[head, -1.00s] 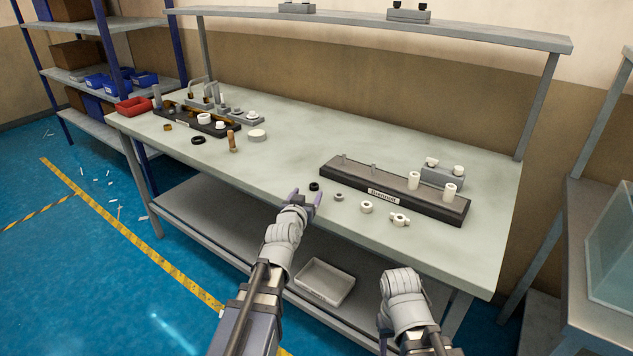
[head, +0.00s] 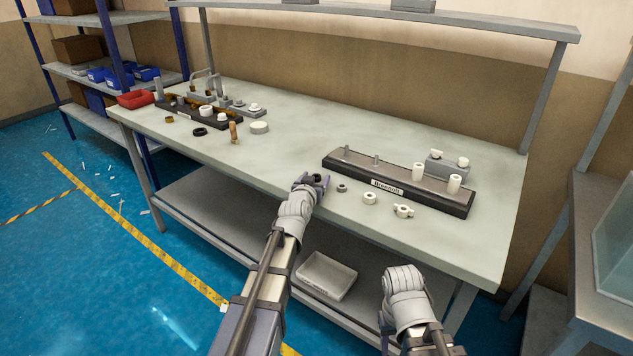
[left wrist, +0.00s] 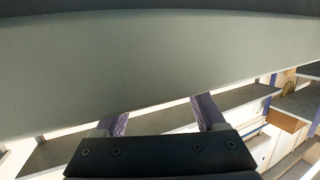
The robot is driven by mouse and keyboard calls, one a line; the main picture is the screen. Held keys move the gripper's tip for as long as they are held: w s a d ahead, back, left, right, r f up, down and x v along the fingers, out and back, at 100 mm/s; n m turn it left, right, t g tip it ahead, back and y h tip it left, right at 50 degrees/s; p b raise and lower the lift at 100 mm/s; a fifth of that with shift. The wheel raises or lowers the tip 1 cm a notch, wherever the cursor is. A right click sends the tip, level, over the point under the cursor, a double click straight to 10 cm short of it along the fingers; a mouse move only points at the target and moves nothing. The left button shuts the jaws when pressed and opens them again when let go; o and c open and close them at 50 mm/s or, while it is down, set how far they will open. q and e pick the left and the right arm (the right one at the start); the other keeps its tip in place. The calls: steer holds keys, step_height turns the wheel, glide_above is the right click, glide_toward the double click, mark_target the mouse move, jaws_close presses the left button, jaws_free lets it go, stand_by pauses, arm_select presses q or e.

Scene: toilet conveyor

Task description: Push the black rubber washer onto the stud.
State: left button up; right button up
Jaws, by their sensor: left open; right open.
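A small black rubber washer (head: 317,178) lies near the table's front edge. It shows between the fingertips of my left gripper (head: 312,181), which is open around it; I cannot tell whether they touch. In the left wrist view the open fingers (left wrist: 163,116) point at a broad grey-green surface; the washer is not visible there. A dark block with a label (head: 398,185) stands behind, bearing two thin bare grey studs, a left one (head: 346,151) and a right one (head: 376,160), and two white sleeves (head: 418,172). My right gripper (head: 384,328) is open, low in front of the table, fingers mostly hidden.
A grey nut (head: 342,188), a white ring (head: 369,198) and a white winged nut (head: 403,211) lie right of the washer. At the left are another dark block (head: 178,110) with fittings, a larger black ring (head: 200,132) and a red bin (head: 135,99). The table's middle is clear.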

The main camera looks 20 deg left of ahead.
arm_select(q)
steer(key=shift+w, duration=0.1)
steer(key=shift+c, duration=0.4)
jaws_close()
